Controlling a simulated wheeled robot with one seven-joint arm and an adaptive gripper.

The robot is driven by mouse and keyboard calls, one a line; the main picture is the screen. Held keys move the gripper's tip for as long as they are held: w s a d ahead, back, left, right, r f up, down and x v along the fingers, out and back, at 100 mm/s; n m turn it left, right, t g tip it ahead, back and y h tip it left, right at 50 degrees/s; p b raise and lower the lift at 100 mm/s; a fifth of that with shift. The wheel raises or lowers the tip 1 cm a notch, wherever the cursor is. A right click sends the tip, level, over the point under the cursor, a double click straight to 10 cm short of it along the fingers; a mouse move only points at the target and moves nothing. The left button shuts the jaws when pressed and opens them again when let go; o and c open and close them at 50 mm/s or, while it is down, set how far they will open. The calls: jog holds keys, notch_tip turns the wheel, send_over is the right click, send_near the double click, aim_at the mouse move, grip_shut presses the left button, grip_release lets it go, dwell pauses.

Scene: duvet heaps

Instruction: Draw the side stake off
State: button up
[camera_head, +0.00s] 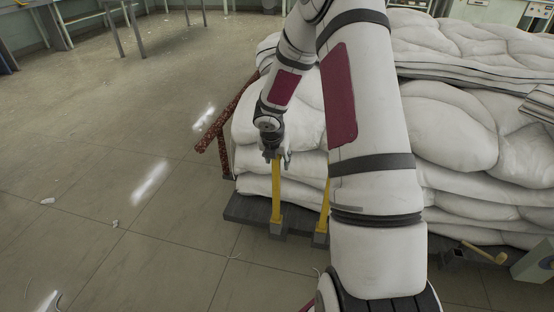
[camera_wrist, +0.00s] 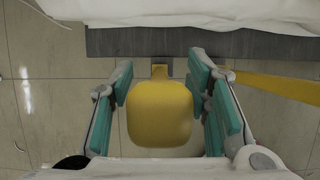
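Two yellow upright stakes stand in dark sockets along the edge of a dark pallet (camera_head: 246,210) loaded with white duvets. The left stake (camera_head: 277,200) is upright in its socket (camera_head: 277,231), below my gripper (camera_head: 275,156). The right stake (camera_head: 324,212) is partly hidden by my arm. In the wrist view, the left stake's broad yellow top (camera_wrist: 160,112) lies between the teal finger pads of my gripper (camera_wrist: 161,90). The fingers are spread on both sides with narrow gaps, so I see no firm contact. The right stake (camera_wrist: 275,86) shows at the right.
White duvets (camera_head: 275,163) are heaped on the pallet, bulging close to the stakes. A reddish-brown speckled bar (camera_head: 226,112) leans at the pallet's left end. A yellow-headed mallet (camera_head: 487,253) lies at the right. The floor at the left is mostly clear.

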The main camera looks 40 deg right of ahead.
grip_shut()
jog(key=shift+r, duration=0.1)
notch_tip(320, 180, up, 9)
jog(key=p, duration=1.1)
jog(key=shift+r, duration=0.2)
dwell(0.5)
